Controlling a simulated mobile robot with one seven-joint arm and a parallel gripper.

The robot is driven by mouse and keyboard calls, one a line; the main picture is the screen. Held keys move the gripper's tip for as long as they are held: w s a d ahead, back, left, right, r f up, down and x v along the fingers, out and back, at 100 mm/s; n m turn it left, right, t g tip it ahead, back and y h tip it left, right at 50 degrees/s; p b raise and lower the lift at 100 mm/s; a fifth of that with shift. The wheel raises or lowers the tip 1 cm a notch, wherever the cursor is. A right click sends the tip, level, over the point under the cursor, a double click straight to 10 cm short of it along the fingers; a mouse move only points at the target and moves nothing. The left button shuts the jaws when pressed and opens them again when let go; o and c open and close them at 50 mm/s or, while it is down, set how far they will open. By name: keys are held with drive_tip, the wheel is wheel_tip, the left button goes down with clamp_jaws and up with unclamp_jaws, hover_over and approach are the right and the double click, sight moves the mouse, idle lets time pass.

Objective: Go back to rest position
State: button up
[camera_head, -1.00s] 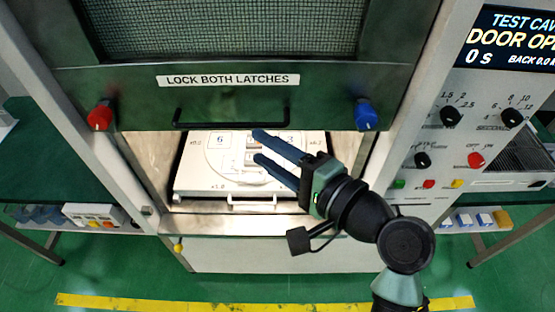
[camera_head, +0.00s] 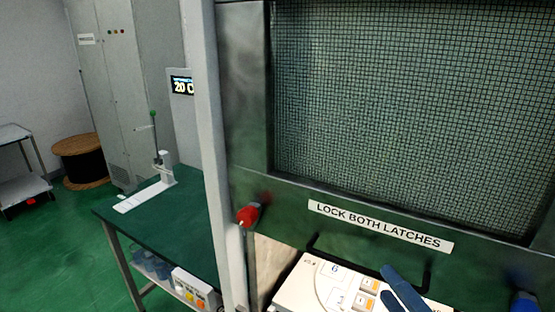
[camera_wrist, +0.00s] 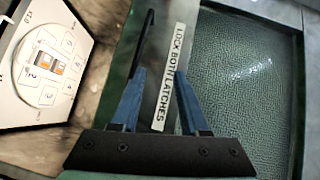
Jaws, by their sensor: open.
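My gripper (camera_wrist: 160,105) is open and empty in the wrist view, its two blue fingers apart in front of the door's label strip and black handle. In the head view only its blue fingers (camera_head: 398,288) show at the bottom edge, over the white numbered tray (camera_head: 300,285); the rest of my arm is out of view. The tray also shows in the wrist view (camera_wrist: 20,112), with small orange and white pieces at its centre. The raised mesh-window door (camera_head: 400,95) stands above the tray opening. I cannot tell whether the fingers touch anything.
A red latch knob (camera_head: 249,215) and a blue one (camera_head: 524,302) flank the door handle (camera_head: 427,275). A green table (camera_head: 190,225) with a white stand stands to the left. A cable spool (camera_head: 80,160) sits behind it.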

drive_tip(key=w+a+r+n+t+h+b, duration=0.1)
drive_tip(key=w+a+r+n, duration=0.15)
drive_tip(key=r, duration=0.25)
drive_tip(key=w+a+r+n+t, duration=0.2)
drive_tip(key=a+r+n, duration=0.1)
drive_tip(key=r, duration=0.2)
drive_tip(key=s+a+r+n+t, duration=0.2)
drive_tip(key=a+r+n, duration=0.1)
drive_tip(key=r, duration=0.4)
drive_tip(key=s+a+r+n+t+h+b, duration=0.1)
drive_tip(key=s+a+r+n+t, duration=0.2)
drive_tip(key=a+r, duration=0.2)
drive_tip(key=s+a+r+n+t, duration=0.2)
drive_tip(key=s+a+r+n, duration=0.1)
drive_tip(key=r, duration=0.6)
drive_tip(key=shift+a+r+t, duration=0.35)
drive_tip(key=shift+a+t, duration=0.05)
drive_tip(key=shift+a, duration=0.05)
